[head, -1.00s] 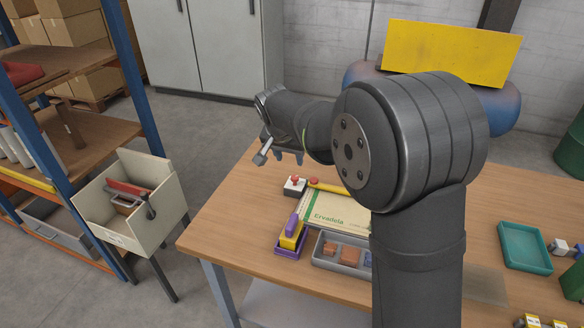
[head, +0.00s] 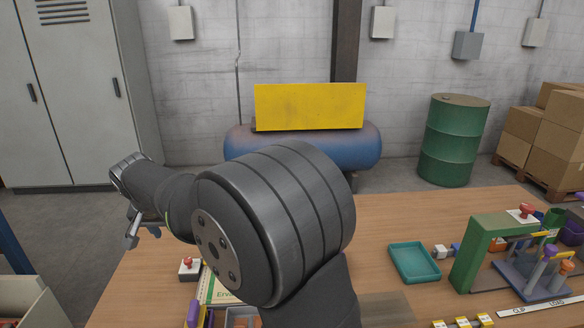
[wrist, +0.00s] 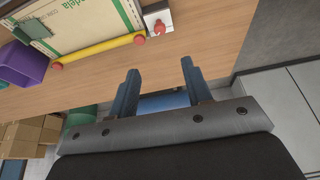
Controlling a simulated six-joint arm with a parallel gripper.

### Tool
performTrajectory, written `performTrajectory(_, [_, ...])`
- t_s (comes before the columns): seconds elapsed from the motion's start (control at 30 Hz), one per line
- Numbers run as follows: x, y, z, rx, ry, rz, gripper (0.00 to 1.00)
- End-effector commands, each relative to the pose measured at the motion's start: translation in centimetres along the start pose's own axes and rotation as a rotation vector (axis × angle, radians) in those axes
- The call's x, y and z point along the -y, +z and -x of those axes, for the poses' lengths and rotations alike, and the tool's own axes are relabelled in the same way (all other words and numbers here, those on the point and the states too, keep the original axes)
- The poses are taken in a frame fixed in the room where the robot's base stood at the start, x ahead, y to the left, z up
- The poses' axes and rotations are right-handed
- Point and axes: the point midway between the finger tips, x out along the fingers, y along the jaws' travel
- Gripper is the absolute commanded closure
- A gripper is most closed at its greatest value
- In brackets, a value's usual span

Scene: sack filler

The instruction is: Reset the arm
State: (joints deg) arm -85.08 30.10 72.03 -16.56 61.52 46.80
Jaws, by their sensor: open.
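My gripper (head: 145,232) is at the left in the head view, raised near the table's far left corner at the end of my bent arm. In the wrist view its two fingers (wrist: 160,72) stand apart with nothing between them, so it is open and empty. A white box with a red button (head: 189,268) stands on the table near it; the box also shows in the wrist view (wrist: 157,18). A printed sack (head: 213,290) lies beside it, partly hidden by my arm.
A teal tray (head: 415,262) and a green frame (head: 478,252) stand on the wooden table (head: 385,215) to the right. A yellow bar with red ends (wrist: 98,48) lies beside the sack. A purple bin (wrist: 23,65) is nearby. A grey cabinet (head: 70,90) stands behind at left.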

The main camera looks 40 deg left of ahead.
Motion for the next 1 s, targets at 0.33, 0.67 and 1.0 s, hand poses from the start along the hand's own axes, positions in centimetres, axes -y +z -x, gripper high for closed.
performTrajectory(0.33, [-0.1, 0.1, -6.8, 0.003, 0.002, 0.000, 0.55])
performTrajectory(0.67, [-0.1, 0.1, -13.1, 0.002, 0.002, 0.001, 0.55])
performTrajectory(1.0, [0.0, 0.0, -16.1, 0.000, 0.000, 0.000, 0.55])
